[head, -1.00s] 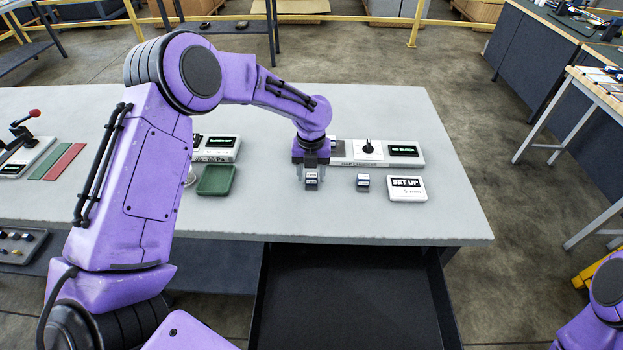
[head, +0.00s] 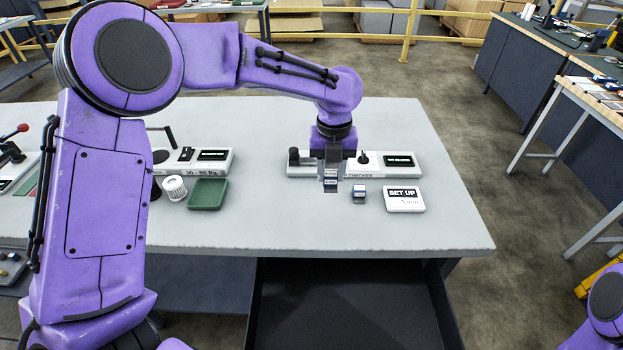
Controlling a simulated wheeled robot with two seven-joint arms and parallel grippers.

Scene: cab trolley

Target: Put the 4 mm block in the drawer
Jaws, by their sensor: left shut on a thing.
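My left gripper (head: 331,177) points down over the table and is shut on a small dark block with a pale label (head: 330,184). It appears to be held just above the table top. A second, similar block (head: 359,195) stands on the table to the right of it, apart from the gripper. The labels are too small to read, so I cannot tell which is the 4 mm block. The drawer (head: 345,310) is open below the table's front edge, and its visible floor is bare. My right gripper is out of view.
The checker (head: 405,172) stands behind the gripper. A SET UP card (head: 404,199) lies to the right of the standing block. A green tray (head: 208,194), a white cup (head: 174,188) and another device (head: 213,161) are to the left. The table's front right is clear.

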